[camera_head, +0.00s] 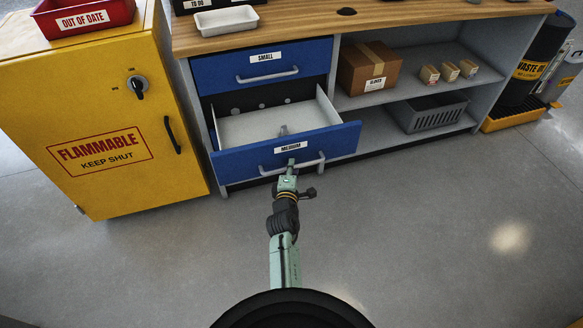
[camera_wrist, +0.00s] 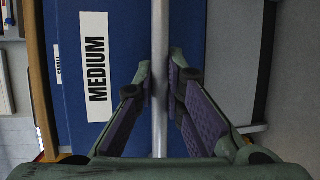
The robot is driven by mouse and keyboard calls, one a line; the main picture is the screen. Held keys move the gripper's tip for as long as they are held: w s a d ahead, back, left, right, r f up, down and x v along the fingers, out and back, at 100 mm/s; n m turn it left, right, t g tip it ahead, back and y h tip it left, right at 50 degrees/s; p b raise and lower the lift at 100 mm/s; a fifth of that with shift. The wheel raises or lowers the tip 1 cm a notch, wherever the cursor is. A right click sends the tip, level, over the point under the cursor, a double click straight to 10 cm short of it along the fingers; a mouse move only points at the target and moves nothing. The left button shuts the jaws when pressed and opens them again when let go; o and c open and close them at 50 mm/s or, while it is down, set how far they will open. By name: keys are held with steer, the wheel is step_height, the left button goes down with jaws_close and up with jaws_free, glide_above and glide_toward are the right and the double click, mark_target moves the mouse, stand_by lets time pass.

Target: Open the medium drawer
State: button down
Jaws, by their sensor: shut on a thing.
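My gripper (camera_head: 291,165) is at the middle of this handle. In the wrist view my gripper (camera_wrist: 168,85) has its purple-padded fingers on both sides of the handle bar (camera_wrist: 160,125), shut on it. The MEDIUM label (camera_wrist: 95,66) lies beside the bar there. The fingers hide a short part of the handle.
The small drawer (camera_head: 230,72) above is shut. A yellow flammable cabinet (camera_head: 70,110) stands close on the left. Open shelves on the right hold a cardboard box (camera_head: 368,68), several small boxes and a grey basket (camera_head: 436,112). The floor (camera_head: 430,230) in front is clear.

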steer(key=c, duration=1.9)
jaws_free()
steer(key=v, duration=0.7)
steer(key=shift+s, duration=0.25)
